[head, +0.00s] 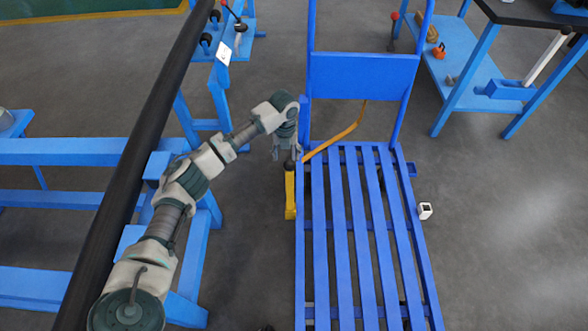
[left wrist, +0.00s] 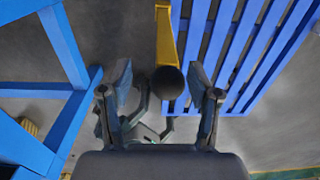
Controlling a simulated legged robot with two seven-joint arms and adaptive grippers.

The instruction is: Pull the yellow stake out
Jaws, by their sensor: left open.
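The yellow stake (head: 290,200) stands at the left edge of the blue slatted cart (head: 340,230), with a dark round knob at its top. My left gripper (head: 287,156) points down just over the knob, at the cart's left side. In the left wrist view the yellow stake (left wrist: 165,38) runs up from the dark knob (left wrist: 167,82). The open fingers of my left gripper (left wrist: 161,85) lie on either side of the knob, with gaps visible. I cannot tell how far the knob sits below the fingertips. My right gripper is not in view.
A curved orange bar (head: 345,135) reaches the cart near the stake. The cart's blue upright panel (head: 360,77) stands behind. Blue frames (head: 60,152) and a long black bar (head: 135,165) are at left. A small white block (head: 425,211) lies right of the cart on open floor.

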